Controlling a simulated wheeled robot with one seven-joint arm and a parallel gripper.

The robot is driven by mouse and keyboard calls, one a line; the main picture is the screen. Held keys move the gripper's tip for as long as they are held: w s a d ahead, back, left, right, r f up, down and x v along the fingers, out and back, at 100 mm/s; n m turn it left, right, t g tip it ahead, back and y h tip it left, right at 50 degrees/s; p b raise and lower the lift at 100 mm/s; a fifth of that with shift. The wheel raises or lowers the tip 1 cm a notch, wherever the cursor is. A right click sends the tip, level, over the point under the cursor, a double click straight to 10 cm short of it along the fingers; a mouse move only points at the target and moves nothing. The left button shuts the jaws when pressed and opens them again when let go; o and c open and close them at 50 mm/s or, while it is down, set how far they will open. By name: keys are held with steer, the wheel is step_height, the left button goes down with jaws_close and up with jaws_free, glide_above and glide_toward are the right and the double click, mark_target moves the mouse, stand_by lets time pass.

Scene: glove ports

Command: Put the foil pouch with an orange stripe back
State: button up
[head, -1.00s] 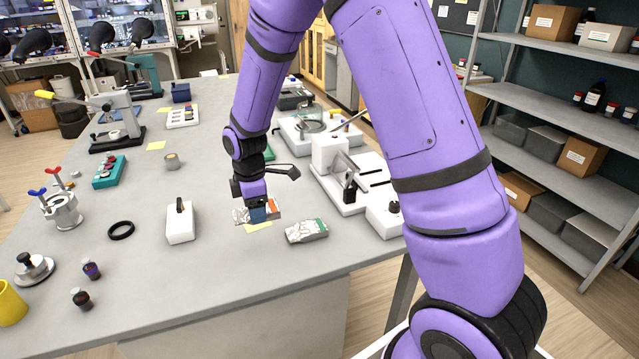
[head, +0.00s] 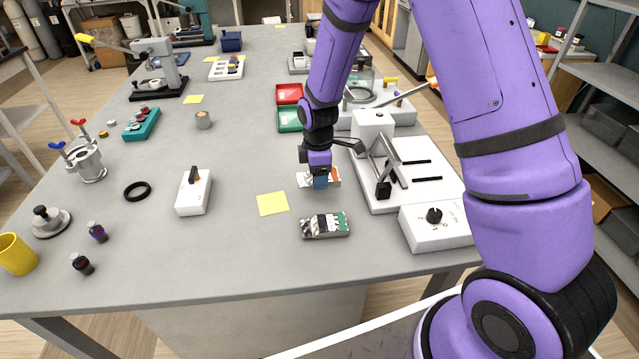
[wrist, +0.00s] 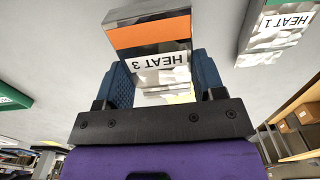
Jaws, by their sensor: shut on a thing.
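The foil pouch with the orange stripe (head: 334,182) is held in my gripper (head: 320,183), low over the grey table. In the wrist view the same pouch (wrist: 150,32) carries a "HEAT 3" label and sits between the blue fingers of my gripper (wrist: 165,85). The head view does not settle whether the pouch touches the table. A second foil pouch, with a green stripe (head: 326,225), lies nearer the front edge. It appears in the wrist view labelled "HEAT 1" (wrist: 270,35).
A yellow note (head: 272,204) lies left of my gripper. A white sealer-like device (head: 405,175) with a knobbed box (head: 436,230) stands close on the right. Red (head: 289,93) and green (head: 289,120) trays lie behind.

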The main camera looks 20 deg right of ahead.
steer(key=shift+f, duration=1.85)
steer(key=shift+f, duration=0.1)
steer(key=o, duration=1)
step_height(320, 180, up, 12)
steer(key=shift+r, duration=0.2)
